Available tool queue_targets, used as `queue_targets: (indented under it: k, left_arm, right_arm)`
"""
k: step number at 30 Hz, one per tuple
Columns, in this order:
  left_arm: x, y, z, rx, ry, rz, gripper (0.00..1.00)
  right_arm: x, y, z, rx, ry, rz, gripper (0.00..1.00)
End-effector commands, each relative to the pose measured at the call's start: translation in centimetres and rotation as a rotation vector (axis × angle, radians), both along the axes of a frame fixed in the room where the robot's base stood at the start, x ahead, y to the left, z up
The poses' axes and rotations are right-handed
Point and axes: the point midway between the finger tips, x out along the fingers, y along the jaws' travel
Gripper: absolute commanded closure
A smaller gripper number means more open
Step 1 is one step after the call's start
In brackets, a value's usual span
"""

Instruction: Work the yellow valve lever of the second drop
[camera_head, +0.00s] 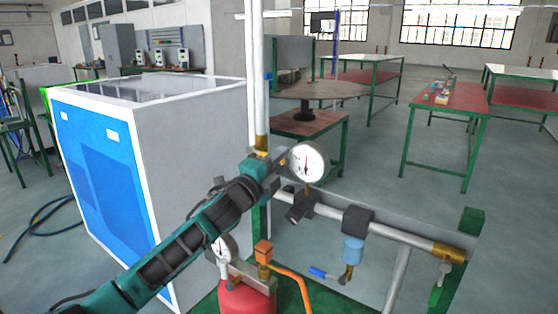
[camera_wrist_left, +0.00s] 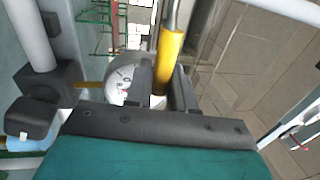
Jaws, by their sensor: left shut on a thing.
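My left gripper (camera_head: 274,163) reaches in from the lower left to the white vertical pipe (camera_head: 253,70), beside a round white gauge (camera_head: 306,163). In the left wrist view, its fingers (camera_wrist_left: 165,88) are shut on a yellow cylindrical piece (camera_wrist_left: 169,52), the yellow valve lever as far as I can tell. In the head view a yellow part (camera_head: 262,142) shows just above the gripper; the rest is hidden behind the fingers and wrist. The gauge face (camera_wrist_left: 127,78) is close beside the fingers in the wrist view. My right gripper is not in view.
A horizontal pipe (camera_head: 400,236) runs right from the gauge, with a blue fitting (camera_head: 353,250) and blue-handled valve (camera_head: 318,272) below. A red cylinder (camera_head: 246,298) with an orange hose (camera_head: 299,284) stands below. A blue and grey cabinet (camera_head: 190,135) is left; tables stand behind.

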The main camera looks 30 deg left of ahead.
Motion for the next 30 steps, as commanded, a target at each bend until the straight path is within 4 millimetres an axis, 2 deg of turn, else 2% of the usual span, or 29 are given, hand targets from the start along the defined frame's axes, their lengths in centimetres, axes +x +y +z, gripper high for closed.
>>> queue_targets:
  k: [1, 6, 17, 20, 30]
  left_arm:
    - [0.0, 0.0, -0.1, 0.005, 0.002, 0.0, 0.75]
    - [0.0, 0.0, -0.1, 0.003, 0.002, 0.001, 0.59]
    - [-0.6, 0.0, -0.3, 0.0, 0.003, 0.0, 0.59]
    - [-1.6, 0.1, -0.6, 0.0, 0.003, 0.0, 0.59]
    - [-7.1, 0.6, -1.7, 0.001, 0.005, 0.0, 0.59]
  right_arm:
    - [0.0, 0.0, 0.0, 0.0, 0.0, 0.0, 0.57]
    - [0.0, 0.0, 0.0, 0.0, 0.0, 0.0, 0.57]
    - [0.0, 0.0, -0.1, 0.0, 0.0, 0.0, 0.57]
    - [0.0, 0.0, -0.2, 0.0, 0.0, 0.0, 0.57]
    - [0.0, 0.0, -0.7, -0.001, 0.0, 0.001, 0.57]
